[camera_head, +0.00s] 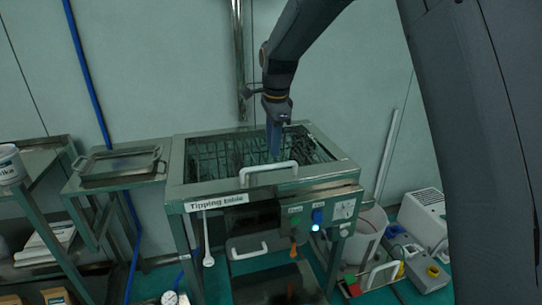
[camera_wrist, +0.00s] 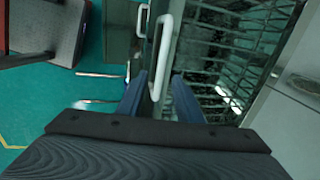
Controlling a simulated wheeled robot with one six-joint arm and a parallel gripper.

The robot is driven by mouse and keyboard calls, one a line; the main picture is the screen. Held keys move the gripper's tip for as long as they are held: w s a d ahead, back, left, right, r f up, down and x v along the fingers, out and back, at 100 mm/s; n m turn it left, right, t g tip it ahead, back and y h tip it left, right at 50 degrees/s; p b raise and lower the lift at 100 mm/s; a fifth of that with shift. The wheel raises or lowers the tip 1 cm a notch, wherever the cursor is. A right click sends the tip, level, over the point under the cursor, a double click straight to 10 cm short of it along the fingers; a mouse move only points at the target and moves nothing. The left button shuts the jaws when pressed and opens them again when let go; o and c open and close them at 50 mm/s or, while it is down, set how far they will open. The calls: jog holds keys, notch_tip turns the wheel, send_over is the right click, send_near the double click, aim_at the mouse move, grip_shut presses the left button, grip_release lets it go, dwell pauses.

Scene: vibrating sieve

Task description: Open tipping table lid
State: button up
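The tipping table (camera_head: 215,200) is a metal frame stand with a printed label on its front. Its lid (camera_head: 182,178) lies flat on top, a metal frame around a dark see-through grid. A white lid handle (camera_head: 268,174) stands at the front edge; it also shows in the wrist view (camera_wrist: 163,48). My gripper (camera_head: 274,152) points down over the grid, just behind the handle in the head view. In the wrist view my gripper (camera_wrist: 158,82) is open, its two blue fingers apart. The handle appears between them in the picture; contact cannot be told.
A second white handle (camera_head: 247,251) and a control panel (camera_head: 318,217) with a lit button are on the front. A side table with a metal tray (camera_head: 120,168) stands left. A wall is behind.

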aim_at(271, 166)
jog(key=shift+w+a+f+p, duration=0.1)
jog(key=shift+w+f+p, duration=0.25)
jog(key=shift+f, duration=0.9)
jog(key=shift+w+a+f+p, duration=0.1)
jog(key=shift+w+f+p, duration=0.15)
jog(key=shift+f, duration=1)
jog(key=shift+w+a+f+p, duration=0.1)
jog(key=shift+w+f+p, duration=0.25)
jog(key=shift+f, duration=0.9)
jog(key=shift+s, duration=0.1)
grip_shut()
